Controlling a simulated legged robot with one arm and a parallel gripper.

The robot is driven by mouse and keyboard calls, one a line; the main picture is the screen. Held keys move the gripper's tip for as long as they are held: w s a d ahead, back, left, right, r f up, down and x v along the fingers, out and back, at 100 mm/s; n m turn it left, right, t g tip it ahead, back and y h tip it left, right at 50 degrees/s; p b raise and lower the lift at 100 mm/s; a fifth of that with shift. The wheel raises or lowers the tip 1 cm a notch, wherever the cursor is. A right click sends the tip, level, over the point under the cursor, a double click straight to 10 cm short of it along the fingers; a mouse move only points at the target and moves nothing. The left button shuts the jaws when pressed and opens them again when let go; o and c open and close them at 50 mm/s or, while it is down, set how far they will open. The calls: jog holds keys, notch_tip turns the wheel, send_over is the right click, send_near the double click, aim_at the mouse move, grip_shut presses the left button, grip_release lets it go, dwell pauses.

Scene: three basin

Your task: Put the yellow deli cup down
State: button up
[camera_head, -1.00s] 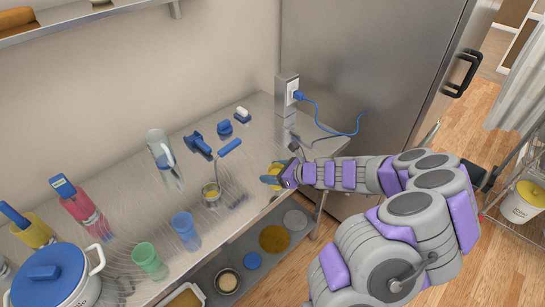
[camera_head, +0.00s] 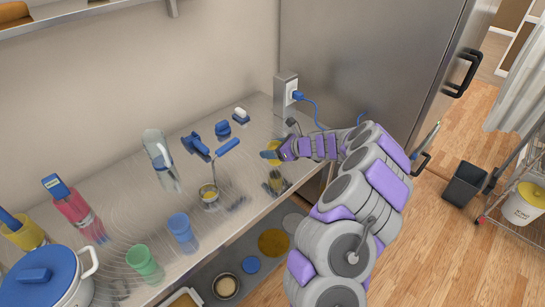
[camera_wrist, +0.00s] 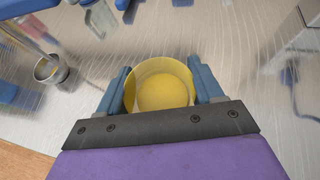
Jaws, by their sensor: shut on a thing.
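The yellow deli cup (camera_wrist: 161,84) sits between the two blue fingers of my gripper (camera_wrist: 161,90) in the wrist view, its round opening toward the camera. My gripper (camera_head: 277,153) is shut on it. In the head view the yellow cup (camera_head: 270,152) shows as a small patch at the fingers, over the right part of the steel counter (camera_head: 255,185). A dark reflection shows on the counter below it. The gap between the cup's base and the counter is hard to judge.
A small metal cup (camera_head: 208,194) with a blue-handled ladle (camera_head: 227,147) stands left of my gripper. A blue cup (camera_head: 183,230) and a green cup (camera_head: 145,264) stand near the front edge.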

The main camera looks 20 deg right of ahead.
jog(key=shift+w+d+f+b, duration=0.15)
jog(key=shift+f+b, duration=0.75)
jog(key=shift+f, duration=0.95)
jog(key=shift+r, duration=0.1)
jog(key=o, duration=1)
jog(key=shift+o, duration=0.2)
